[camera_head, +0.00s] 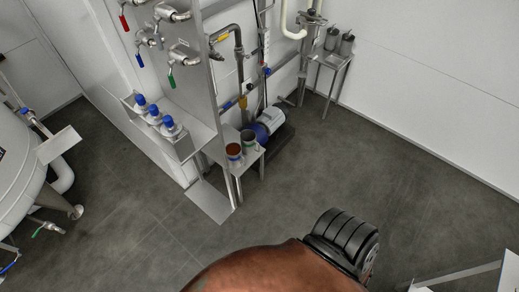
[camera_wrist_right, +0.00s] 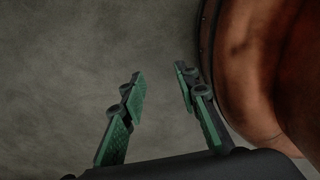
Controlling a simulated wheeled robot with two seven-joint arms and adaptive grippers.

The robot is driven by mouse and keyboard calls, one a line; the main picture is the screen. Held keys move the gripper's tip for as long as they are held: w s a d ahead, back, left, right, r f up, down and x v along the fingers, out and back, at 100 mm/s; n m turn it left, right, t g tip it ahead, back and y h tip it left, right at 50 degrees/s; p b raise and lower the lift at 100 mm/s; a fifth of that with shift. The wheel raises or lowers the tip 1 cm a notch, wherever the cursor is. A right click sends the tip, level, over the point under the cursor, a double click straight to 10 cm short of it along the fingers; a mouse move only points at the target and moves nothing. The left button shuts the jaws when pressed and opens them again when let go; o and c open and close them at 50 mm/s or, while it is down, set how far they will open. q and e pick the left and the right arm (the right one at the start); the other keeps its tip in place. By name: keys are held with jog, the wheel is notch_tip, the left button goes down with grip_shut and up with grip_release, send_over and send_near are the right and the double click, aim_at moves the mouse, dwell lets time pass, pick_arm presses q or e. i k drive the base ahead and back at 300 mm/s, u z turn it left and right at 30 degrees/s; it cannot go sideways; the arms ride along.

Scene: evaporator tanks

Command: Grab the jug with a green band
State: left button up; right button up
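Two small jugs stand side by side on a small metal stand (camera_head: 250,160) in the middle of the head view. The rear one (camera_head: 248,140) seems to carry a green band, though it is small in the picture. The front one (camera_head: 234,153) has a reddish-brown top. My right gripper (camera_wrist_right: 158,75) shows in the right wrist view, its two green-padded fingers apart with nothing between them and grey floor behind. No jug shows in that view. Neither gripper is in the head view.
A shelf with blue-capped bottles (camera_head: 154,117) is left of the jugs. A blue and white pump (camera_head: 268,123) is behind them. Two grey metal containers (camera_head: 339,42) stand on a tall stand at the back. A white tank (camera_head: 14,165) is at far left. Floor (camera_head: 330,165) on the right is clear.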

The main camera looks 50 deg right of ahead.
aim_at(248, 137)
jog(key=z, duration=0.8)
jog(key=i, duration=0.3)
jog(key=u, duration=0.05)
